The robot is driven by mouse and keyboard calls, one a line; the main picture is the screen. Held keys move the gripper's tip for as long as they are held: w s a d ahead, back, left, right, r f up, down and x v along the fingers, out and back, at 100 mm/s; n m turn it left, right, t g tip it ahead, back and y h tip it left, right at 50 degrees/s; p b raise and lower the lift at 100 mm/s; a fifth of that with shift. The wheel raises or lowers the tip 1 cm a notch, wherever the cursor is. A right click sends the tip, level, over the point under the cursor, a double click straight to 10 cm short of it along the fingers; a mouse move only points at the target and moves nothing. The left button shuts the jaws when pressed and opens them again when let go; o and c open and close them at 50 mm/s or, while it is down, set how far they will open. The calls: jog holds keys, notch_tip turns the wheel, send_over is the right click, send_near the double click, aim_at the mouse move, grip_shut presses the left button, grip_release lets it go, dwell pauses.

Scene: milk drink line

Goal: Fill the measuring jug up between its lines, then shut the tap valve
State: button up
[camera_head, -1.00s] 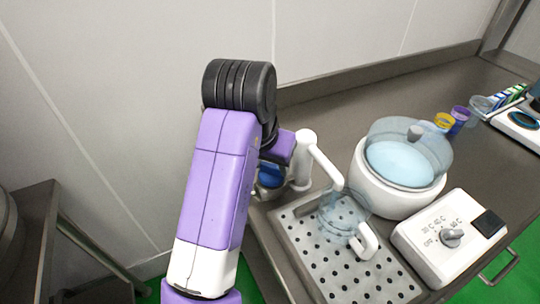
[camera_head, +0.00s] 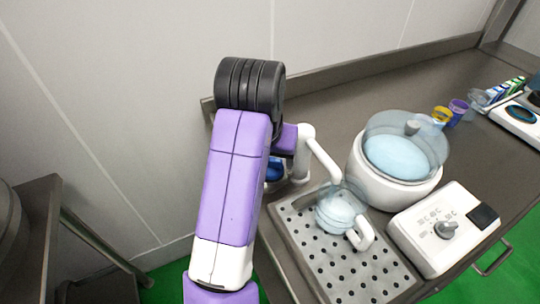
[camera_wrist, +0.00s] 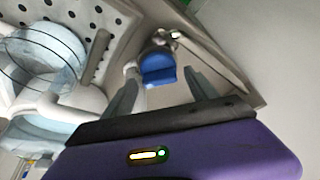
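The clear measuring jug (camera_head: 338,212) stands on the perforated drain tray (camera_head: 330,270) under the spout of the white tap (camera_head: 305,150). Pale liquid shows in the jug; I cannot tell its level against the lines. The jug, with dark lines around it, also shows in the wrist view (camera_wrist: 42,50). The blue tap valve (camera_head: 274,170) is partly hidden behind my arm in the head view. In the wrist view, the blue valve (camera_wrist: 158,70) appears between the fingers of my gripper (camera_wrist: 162,88), which is open, with gaps on both sides. The head view hides my fingers.
A white round pot (camera_head: 395,180) with a clear lid stands right of the jug. A white control box (camera_head: 445,228) with a grey knob is in front of it. Small coloured cups (camera_head: 458,110) stand farther back. The wall is close behind the tap.

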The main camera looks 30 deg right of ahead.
jog(key=shift+r, duration=0.1)
jog(key=v, duration=0.7)
jog(key=shift+r+p, duration=0.25)
jog(key=shift+p, duration=0.1)
jog(key=shift+s+a, duration=0.1)
jog(key=shift+s, duration=0.05)
